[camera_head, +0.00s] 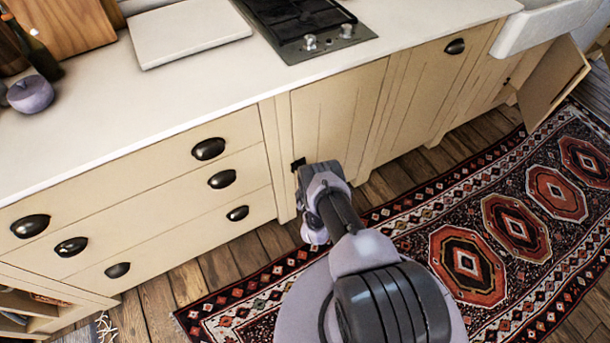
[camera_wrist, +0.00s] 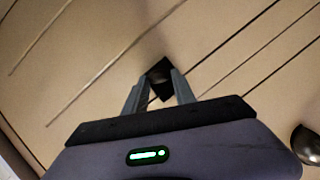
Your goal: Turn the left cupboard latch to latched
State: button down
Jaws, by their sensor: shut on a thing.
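The left cupboard door (camera_head: 332,108) is cream, planked and closed, below the hob. Its small black latch (camera_head: 298,164) sits at the door's left edge. In the wrist view the dark latch (camera_wrist: 160,75) lies between my gripper's two fingertips (camera_wrist: 159,84). My gripper (camera_head: 303,174) is at the latch and shut on it; in the head view my wrist hides the fingers. The fingers cover part of the latch, and I cannot tell its exact turn angle.
Drawers with black cup handles (camera_head: 222,179) are to the left. The worktop (camera_head: 130,105) overhangs above. A cupboard door (camera_head: 555,85) stands open at the far right. A patterned rug (camera_head: 475,240) covers the floor in front.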

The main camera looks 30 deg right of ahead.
jog(key=shift+f+n+t+h+b, duration=0.2)
jog(key=shift+n+t+h+b, duration=0.4)
jog(key=shift+n, duration=0.9)
jog(key=c, duration=1)
grip_release()
jog(key=shift+a, duration=0.1)
